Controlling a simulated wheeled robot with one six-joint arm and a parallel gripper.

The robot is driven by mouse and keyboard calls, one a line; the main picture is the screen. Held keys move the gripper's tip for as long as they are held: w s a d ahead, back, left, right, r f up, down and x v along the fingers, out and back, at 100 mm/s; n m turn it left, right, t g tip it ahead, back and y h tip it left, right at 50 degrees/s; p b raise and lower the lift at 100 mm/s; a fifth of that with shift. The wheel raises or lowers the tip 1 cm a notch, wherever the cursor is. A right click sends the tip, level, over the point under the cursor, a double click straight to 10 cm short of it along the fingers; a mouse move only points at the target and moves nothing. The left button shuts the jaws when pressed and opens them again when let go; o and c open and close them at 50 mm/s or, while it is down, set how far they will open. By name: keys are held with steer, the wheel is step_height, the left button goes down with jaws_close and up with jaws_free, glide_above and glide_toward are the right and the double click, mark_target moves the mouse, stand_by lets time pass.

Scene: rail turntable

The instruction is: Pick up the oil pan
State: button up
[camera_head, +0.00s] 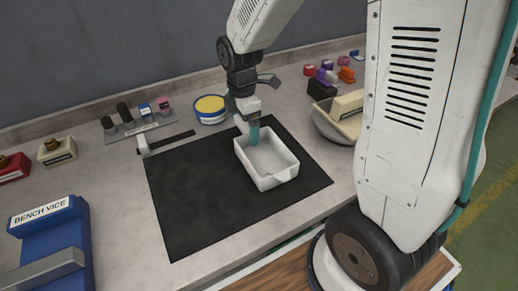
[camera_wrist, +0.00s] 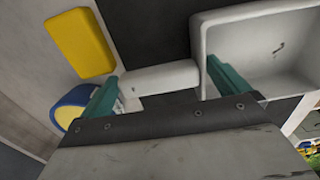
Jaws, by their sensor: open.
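The oil pan appears to be the white, open rectangular tray (camera_head: 284,176) lying on the black mat; it also shows at the upper right in the wrist view (camera_wrist: 204,35). My gripper (camera_head: 248,130) is open, low at the pan's far left corner. In the wrist view my teal fingers (camera_wrist: 158,87) are spread apart. The right finger overlaps the near corner of the pan, and the left finger is outside it. A pale block-like piece (camera_wrist: 165,78) lies between the fingers; I cannot tell whether it belongs to the pan. Contact with the pan is unclear.
A blue-and-yellow tin (camera_head: 210,110) stands behind the mat (camera_head: 200,205). A rack with small items (camera_head: 140,127) is at the back left. A blue bench vice (camera_head: 50,240) stands front left. The mat's left part is clear.

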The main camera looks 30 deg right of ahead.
steer(key=c, duration=1.2)
steer(key=shift+c, duration=0.2)
